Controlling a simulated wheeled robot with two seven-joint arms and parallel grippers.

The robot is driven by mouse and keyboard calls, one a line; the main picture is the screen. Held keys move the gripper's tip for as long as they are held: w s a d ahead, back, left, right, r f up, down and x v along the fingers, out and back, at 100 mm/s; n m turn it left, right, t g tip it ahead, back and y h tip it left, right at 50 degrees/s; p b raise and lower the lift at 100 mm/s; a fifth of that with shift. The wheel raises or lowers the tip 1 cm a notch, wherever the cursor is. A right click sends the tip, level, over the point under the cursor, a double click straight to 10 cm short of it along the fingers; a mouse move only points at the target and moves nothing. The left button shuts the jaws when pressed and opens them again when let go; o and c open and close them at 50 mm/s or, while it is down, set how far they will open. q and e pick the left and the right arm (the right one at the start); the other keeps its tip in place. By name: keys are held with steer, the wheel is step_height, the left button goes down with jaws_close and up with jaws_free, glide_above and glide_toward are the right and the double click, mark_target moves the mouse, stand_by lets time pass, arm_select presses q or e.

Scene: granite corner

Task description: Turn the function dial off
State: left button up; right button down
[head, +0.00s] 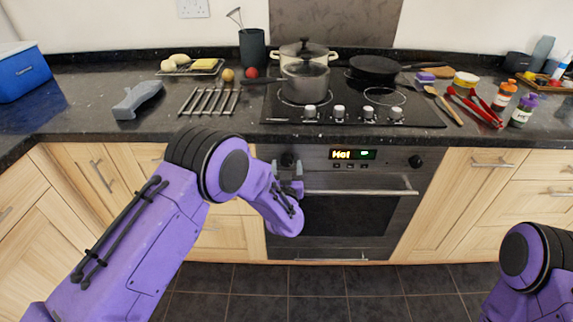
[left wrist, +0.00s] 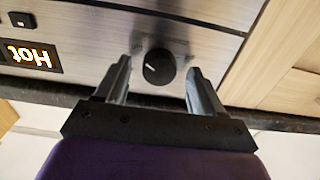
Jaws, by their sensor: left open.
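The left dial (head: 288,160) sits left of the lit display (head: 352,154), which reads "Hot"; which dial is the function dial is not labelled legibly. In the left wrist view this black dial (left wrist: 158,67) shows a short white mark on its face, towards the picture's left. My left gripper (head: 287,170) is open at this dial, with one finger on each side and visible gaps to it. My right gripper is out of view; only part of my right arm shows at lower right.
The oven's handle bar (head: 360,192) runs below the panel, close to my left gripper. The right dial (head: 416,161) is at the panel's other end. The hob (head: 345,102) above holds a pot (head: 305,82) and a black pan (head: 375,67). The floor in front is clear.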

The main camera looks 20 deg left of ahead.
arm_select(q)
steer(key=shift+w+a, duration=0.15)
steer(key=shift+w, duration=0.3)
steer(key=c, duration=1.1)
steer(key=shift+o, duration=0.2)
